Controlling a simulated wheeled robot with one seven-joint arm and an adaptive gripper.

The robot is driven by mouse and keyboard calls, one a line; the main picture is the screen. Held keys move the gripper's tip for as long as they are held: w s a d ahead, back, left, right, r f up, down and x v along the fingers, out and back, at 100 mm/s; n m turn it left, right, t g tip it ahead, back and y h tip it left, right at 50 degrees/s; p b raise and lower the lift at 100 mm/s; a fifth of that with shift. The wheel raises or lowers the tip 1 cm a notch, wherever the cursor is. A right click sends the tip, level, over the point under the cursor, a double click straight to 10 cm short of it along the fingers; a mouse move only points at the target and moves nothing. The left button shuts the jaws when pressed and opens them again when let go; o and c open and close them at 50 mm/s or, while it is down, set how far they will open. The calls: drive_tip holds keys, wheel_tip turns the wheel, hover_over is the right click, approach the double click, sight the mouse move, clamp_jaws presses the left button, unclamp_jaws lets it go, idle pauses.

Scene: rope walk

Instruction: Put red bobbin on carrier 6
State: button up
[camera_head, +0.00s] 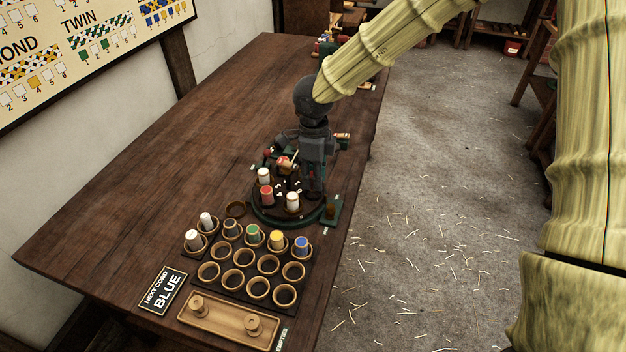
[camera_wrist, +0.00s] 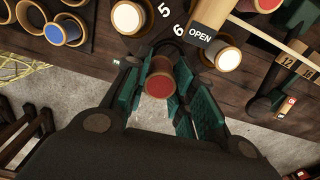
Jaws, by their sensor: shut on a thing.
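My gripper (camera_wrist: 160,72) is shut on a red bobbin (camera_wrist: 160,85), which sits between its green finger pads in the wrist view. The number 6 (camera_wrist: 178,30) is painted on the dark round machine just beyond the bobbin, with 5 beside it. A dark carrier ring lies by the 6, partly hidden behind the bobbin; I cannot tell whether they touch. In the head view, my gripper (camera_head: 314,185) reaches down over the right side of the machine (camera_head: 262,216), and the held bobbin is hidden.
White bobbins (camera_wrist: 128,18) (camera_wrist: 228,56) stand close on both sides, near an OPEN tag (camera_wrist: 201,33). Another red bobbin (camera_head: 266,194) stands on the machine. A cup rack (camera_head: 219,292) with several bobbins and a tray of spools (camera_head: 225,325) are nearer. The left table top is clear.

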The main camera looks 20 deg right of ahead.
drive_tip(key=shift+w+d+f, duration=0.1)
drive_tip(key=shift+w, duration=0.45)
drive_tip(key=shift+f+p, duration=0.35)
drive_tip(key=shift+f, duration=1.35)
drive_tip(key=shift+f, duration=0.1)
drive_tip(key=o, duration=0.6)
wheel_tip(320, 180, up, 12)
drive_tip(key=shift+r+b, duration=0.1)
drive_tip(key=shift+b, duration=0.3)
